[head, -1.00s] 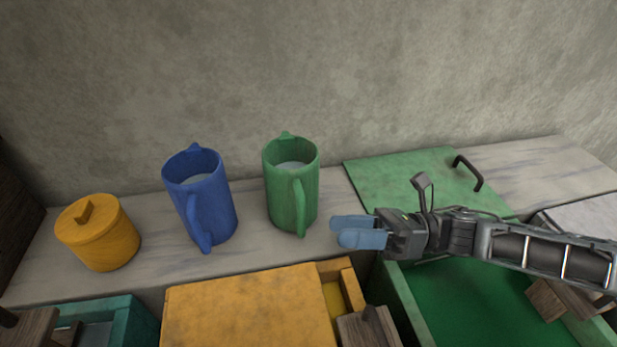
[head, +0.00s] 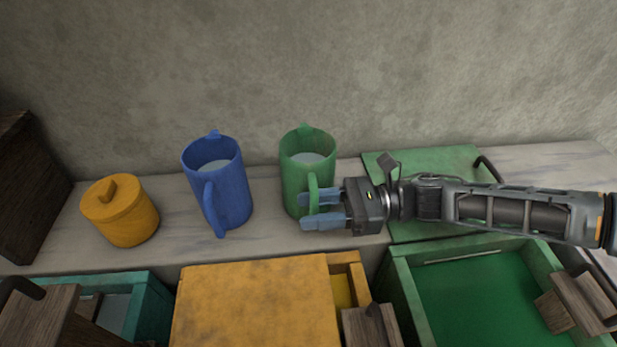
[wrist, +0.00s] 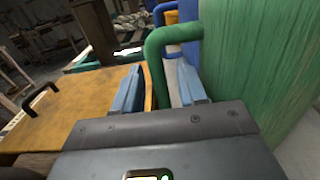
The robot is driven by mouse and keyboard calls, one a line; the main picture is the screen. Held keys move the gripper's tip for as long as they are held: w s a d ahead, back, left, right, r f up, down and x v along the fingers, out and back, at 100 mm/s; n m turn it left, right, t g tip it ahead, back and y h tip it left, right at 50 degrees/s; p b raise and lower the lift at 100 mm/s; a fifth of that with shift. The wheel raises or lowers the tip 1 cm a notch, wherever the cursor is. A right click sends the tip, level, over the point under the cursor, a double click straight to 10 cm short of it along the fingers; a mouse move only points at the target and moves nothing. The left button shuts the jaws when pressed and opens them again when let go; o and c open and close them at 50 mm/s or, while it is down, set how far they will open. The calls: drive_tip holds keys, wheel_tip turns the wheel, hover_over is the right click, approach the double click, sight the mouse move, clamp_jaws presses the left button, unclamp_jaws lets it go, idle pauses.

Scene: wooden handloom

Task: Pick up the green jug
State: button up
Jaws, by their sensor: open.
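The green jug (head: 296,175) stands upright on the pale shelf, with light contents showing inside it. Its handle (head: 313,192) faces the front. My gripper (head: 322,212) is at the jug's front right, with its blue fingers reaching left at the handle. In the wrist view the green handle (wrist: 157,65) passes between my two open fingers (wrist: 158,88), and the jug's body (wrist: 258,60) fills the right side. I cannot tell whether either finger touches the handle.
A blue jug (head: 231,190) and a yellow lidded pot (head: 122,215) stand to the left on the shelf (head: 168,205). A green lid panel (head: 440,160) lies behind my arm. A yellow box (head: 250,305) and an open green box (head: 480,300) are in front. The wall is close behind.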

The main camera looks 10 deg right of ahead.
drive_tip(key=shift+a, duration=0.15)
clamp_jaws()
idle(1.3)
drive_tip(key=shift+r, duration=0.1)
